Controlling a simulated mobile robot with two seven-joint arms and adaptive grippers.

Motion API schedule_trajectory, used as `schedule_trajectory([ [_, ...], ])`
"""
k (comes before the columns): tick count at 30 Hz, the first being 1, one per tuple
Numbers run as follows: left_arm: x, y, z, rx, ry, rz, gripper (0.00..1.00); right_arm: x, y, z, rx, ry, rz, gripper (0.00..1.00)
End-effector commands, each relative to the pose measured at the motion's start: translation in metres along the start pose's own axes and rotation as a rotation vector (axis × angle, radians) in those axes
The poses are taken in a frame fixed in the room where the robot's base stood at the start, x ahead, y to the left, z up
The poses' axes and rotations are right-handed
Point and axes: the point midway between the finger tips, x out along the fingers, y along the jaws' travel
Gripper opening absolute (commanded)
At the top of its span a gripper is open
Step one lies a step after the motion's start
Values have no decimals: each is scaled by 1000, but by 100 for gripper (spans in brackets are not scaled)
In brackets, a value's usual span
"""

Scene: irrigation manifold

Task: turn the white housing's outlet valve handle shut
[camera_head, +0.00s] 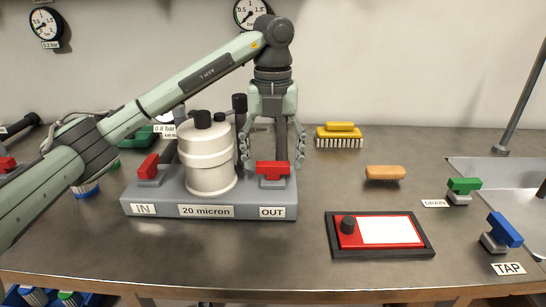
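The white housing (206,172) stands on a grey base plate (228,212) labelled "20 micron". Its outlet valve, above the "OUT" label, has a red handle (273,168) that lies left to right in the picture. My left gripper (272,150) points down from above at the outlet valve. Its fingers are spread apart, one toward each side of the red handle. The fingertips appear slightly above or behind the handle; contact cannot be told. The red inlet handle (148,166), above the "IN" label, sits at a slant. My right gripper is out of view.
My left arm crosses above the housing. A red and white box in a black tray (340,251), an orange-brown object (385,173) and a yellow brush (340,136) lie to the right. Green DRAIN (464,185) and blue TAP (505,229) valves stand near the sink.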

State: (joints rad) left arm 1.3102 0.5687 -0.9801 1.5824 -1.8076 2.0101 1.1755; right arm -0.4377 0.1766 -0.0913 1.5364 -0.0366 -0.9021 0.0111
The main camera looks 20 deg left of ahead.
Motion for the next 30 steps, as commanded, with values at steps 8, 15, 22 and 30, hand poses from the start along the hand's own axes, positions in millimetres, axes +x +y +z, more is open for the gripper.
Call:
schedule_trajectory([
  [8, 0, 0, 0, 1, 0, 0, 35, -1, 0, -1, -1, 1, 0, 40],
  [15, 0, 0, 0, 12, 0, 1, 30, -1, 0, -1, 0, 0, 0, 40],
  [22, 0, 0, 0, 95, -1, 2, 30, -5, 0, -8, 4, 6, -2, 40],
  [30, 0, 0, 0, 308, -2, 1, 30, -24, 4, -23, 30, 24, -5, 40],
])
